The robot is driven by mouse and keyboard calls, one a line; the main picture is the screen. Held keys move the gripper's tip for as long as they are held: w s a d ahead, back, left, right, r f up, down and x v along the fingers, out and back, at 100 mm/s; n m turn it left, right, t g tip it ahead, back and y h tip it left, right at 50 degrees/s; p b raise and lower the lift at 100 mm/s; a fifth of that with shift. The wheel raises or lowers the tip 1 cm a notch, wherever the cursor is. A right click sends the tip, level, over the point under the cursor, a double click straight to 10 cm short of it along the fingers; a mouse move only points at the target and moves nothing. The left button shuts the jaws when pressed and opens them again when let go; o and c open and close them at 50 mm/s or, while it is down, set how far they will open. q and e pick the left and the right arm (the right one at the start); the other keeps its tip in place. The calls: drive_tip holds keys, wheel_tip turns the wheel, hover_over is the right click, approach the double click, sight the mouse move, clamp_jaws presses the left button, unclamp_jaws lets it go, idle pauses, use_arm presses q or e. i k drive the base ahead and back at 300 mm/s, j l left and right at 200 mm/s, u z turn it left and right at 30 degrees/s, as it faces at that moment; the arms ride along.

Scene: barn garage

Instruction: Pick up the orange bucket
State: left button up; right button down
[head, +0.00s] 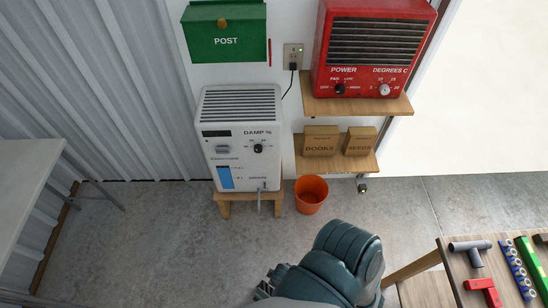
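The orange bucket (311,195) stands upright on the concrete floor, just right of the white dehumidifier's wooden stand and below the small shelf with the boxes. Its open top faces up, and its inside looks empty. A dark teal, ribbed part of my own arm shows at the bottom middle, in front of the bucket and apart from it in the picture. I cannot make out gripper fingers on it. Neither gripper is seen at the bucket.
The white dehumidifier (240,140) stands on a low wooden stand (224,208). A red heater (372,50) sits on a shelf above two small boxes (321,140). A workbench with tools (452,270) is at lower right, a pale table (22,160) at left. Floor between is clear.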

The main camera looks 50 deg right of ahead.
sight(311, 192)
drive_tip(key=z, duration=2.2)
